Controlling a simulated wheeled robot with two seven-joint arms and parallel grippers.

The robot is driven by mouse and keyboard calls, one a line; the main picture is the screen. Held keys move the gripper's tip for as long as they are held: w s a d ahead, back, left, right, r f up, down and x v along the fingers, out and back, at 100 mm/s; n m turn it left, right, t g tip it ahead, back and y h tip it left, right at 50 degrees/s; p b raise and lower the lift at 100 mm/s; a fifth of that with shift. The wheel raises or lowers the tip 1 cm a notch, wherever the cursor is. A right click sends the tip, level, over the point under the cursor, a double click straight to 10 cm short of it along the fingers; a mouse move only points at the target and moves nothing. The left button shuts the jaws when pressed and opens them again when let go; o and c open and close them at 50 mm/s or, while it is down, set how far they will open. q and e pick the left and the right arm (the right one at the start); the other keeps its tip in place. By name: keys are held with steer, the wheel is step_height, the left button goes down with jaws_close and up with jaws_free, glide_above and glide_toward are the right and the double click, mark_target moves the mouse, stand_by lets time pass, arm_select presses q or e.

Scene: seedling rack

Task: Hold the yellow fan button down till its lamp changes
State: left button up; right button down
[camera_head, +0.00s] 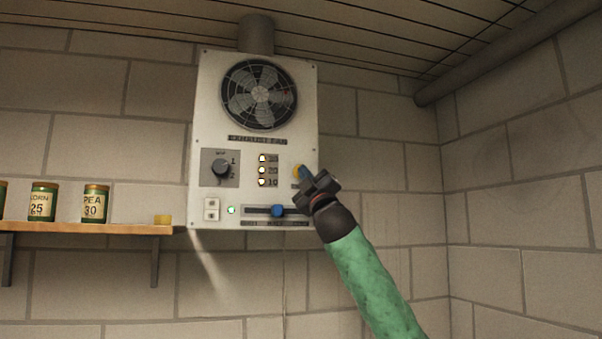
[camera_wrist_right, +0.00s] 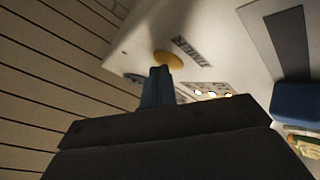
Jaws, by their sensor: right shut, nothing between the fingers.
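The yellow fan button (camera_head: 297,170) is on the right side of the white exhaust fan panel (camera_head: 200,130). It also shows in the right wrist view as a yellow disc (camera_wrist_right: 172,58). My right gripper (camera_head: 302,173) is shut and empty, its blue fingertips at the button. In the wrist view the fingertips (camera_wrist_right: 161,72) overlap the button's lower edge; I cannot tell whether they press it. Three small lamps (camera_head: 262,170) beside the numbers are lit warm white. A green lamp (camera_head: 231,210) glows at the lower left of the panel. My left gripper is not in view.
The panel also carries a dark knob (camera_head: 221,168), a blue slider (camera_head: 277,210), white switches (camera_head: 211,209) and a round fan (camera_head: 260,94). A wooden shelf (camera_head: 120,228) with labelled cans (camera_head: 95,204) is at the left. The wall right of the panel is clear.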

steer(key=shift+s+d, duration=0.1)
steer(key=shift+s, duration=0.15)
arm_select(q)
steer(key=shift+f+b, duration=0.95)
arm_select(e)
steer(key=s+d, duration=0.2)
steer(key=s, duration=0.3)
steer(key=shift+s, duration=0.4)
stand_by(0.6)
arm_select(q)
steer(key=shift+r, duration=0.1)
arm_select(e)
steer(key=shift+a, duration=0.1)
stand_by(0.6)
